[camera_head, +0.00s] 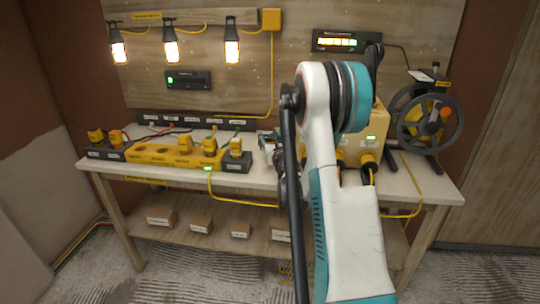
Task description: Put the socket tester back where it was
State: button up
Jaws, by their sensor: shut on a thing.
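My gripper (270,147) shows only in part, left of my white and teal arm, just above the workbench top (275,180). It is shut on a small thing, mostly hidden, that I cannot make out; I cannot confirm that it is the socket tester. To its left, a yellow plug-like piece (236,147) stands in a dark labelled block (237,163). Further left is a long yellow socket strip (160,155) with yellow pieces (185,144) and (210,145) on it. Two more yellow pieces (95,137) and (116,137) stand on dark blocks at the far left.
A yellow box with round sockets (368,145) is partly behind my arm. A cable reel (430,115) stands at the right. A dark labelled rail (200,122) runs along the back. Yellow cable (225,199) hangs over the front edge.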

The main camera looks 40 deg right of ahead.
jog(key=shift+f+b, duration=0.8)
jog(key=shift+f, duration=1.7)
jog(key=shift+f, duration=0.15)
jog(key=o, duration=1.3)
jog(key=shift+c, duration=0.2)
jog(key=shift+r, duration=0.2)
jog(key=b+v, duration=0.1)
jog(key=v, duration=1.1)
jog(key=shift+b, duration=0.4)
